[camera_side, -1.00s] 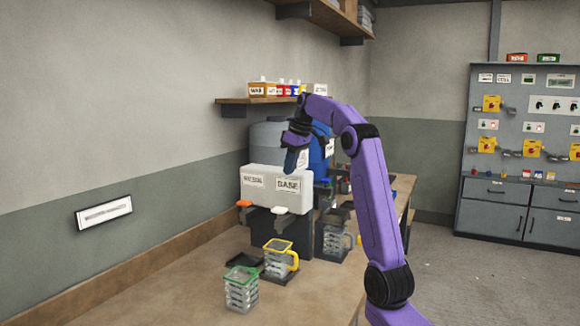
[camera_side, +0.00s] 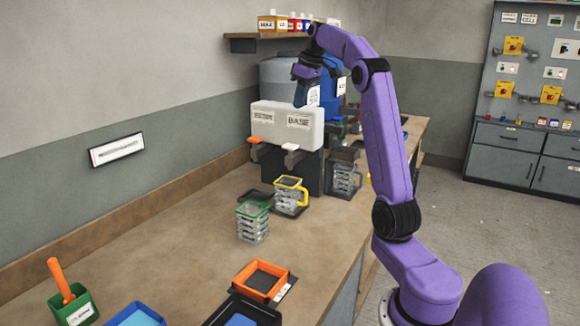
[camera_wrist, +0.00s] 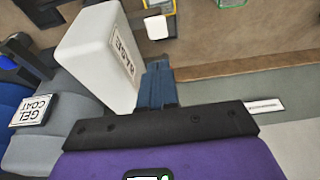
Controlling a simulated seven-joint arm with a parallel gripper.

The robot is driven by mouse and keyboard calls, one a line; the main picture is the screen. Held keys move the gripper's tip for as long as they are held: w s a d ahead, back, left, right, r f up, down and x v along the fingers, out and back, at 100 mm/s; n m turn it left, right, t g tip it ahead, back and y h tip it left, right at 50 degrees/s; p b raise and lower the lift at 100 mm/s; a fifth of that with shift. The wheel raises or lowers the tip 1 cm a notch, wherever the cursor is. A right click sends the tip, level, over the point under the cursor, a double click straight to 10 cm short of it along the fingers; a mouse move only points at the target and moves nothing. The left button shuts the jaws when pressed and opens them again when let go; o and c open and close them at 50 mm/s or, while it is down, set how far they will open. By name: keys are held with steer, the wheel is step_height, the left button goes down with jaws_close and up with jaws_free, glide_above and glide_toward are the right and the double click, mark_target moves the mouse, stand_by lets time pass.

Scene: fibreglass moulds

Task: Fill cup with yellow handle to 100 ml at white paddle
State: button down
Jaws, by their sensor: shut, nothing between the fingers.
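The cup with the yellow handle (camera_side: 287,198) stands upright under the white paddle (camera_side: 291,147), at the front of the white tank (camera_side: 275,125) marked BASE. Its fill level cannot be read. My gripper (camera_side: 299,98) is shut and empty, in front of the tank's upper part, above the white paddle and apart from the cup. In the wrist view my blue fingers (camera_wrist: 156,84) are together beside the tank (camera_wrist: 95,55). The white paddle (camera_wrist: 156,27) and part of the yellow cup (camera_wrist: 162,6) show beyond them.
An orange paddle (camera_side: 255,140) is left of the white one. A green-rimmed cup (camera_side: 252,223) stands in front, and a dark-handled cup (camera_side: 347,178) stands right. An orange tray (camera_side: 262,281) and green holder (camera_side: 73,306) lie nearer. The left bench is clear.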

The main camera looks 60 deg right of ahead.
steer(key=shift+w+d+r, duration=0.3)
steer(key=shift+w+r, duration=0.3)
steer(key=shift+r, duration=0.05)
steer(key=shift+f, duration=0.1)
glide_toward(289, 145)
steer(key=x, duration=0.2)
steer(key=w+x, duration=0.1)
steer(key=x, duration=0.2)
steer(key=shift+w+f, duration=0.1)
steer(key=shift+w, duration=0.1)
steer(key=shift+f, duration=0.65)
steer(key=shift+f, duration=1.25)
